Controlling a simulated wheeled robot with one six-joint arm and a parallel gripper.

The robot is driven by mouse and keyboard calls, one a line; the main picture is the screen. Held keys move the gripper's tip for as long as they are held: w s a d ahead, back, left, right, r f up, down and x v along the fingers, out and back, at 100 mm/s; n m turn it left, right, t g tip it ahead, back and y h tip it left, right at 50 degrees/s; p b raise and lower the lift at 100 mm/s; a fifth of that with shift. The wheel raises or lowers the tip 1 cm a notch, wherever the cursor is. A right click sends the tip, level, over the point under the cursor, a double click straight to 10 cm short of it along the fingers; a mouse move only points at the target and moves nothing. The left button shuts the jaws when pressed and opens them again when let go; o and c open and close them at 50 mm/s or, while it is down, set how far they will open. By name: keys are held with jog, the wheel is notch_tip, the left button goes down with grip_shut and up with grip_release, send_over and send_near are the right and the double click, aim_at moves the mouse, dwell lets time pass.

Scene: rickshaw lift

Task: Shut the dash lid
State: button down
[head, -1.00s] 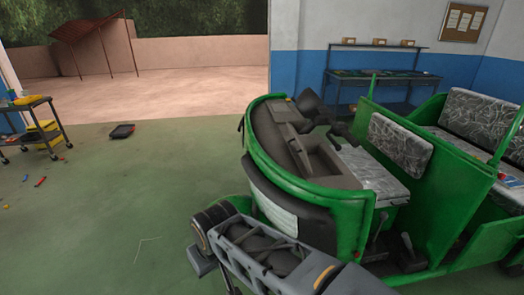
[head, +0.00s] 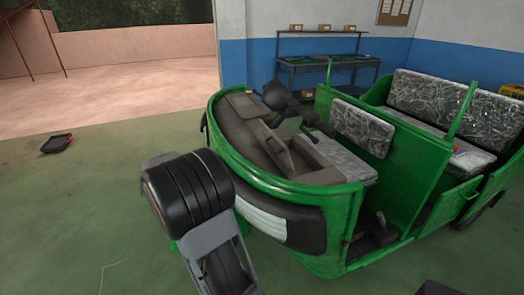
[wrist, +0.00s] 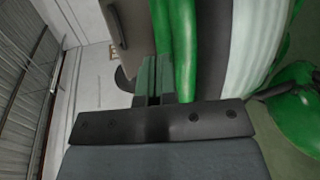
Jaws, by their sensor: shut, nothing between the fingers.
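The dash (head: 240,135) of the green rickshaw is in the middle of the head view. Its lid (head: 272,146), a grey-brown panel, stands raised beside the open dash compartment (head: 308,158). In the wrist view, a grey-brown panel (wrist: 126,22) at the top looks like the lid, but I cannot be sure. My gripper (wrist: 157,64) points toward the rickshaw's green front rim, left of it in that view. Its fingers are together and empty, apart from the panel as far as I can tell. In the head view my arm link shows low at the left, and the fingertips cannot be made out.
The rickshaw's green rim (head: 300,191) curves around the dash. The handlebar (head: 288,103) stands behind the lid, with the seats to the right. A workbench (head: 325,65) is against the back wall. The floor at the left is open, with a black tray (head: 57,143) on it.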

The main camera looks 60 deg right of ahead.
jog(key=w+d+m+g+h, duration=0.2)
jog(key=d+g+h, duration=0.1)
jog(key=d, duration=0.2)
jog(key=p, duration=0.4)
send_near(270, 147)
jog(key=shift+h, duration=0.3)
jog(key=x, duration=0.5)
jog(key=shift+s+d+f, duration=0.15)
jog(key=shift+d+f, duration=0.05)
jog(key=shift+f, duration=0.05)
jog(key=shift+x, duration=0.95)
jog(key=shift+f, duration=0.15)
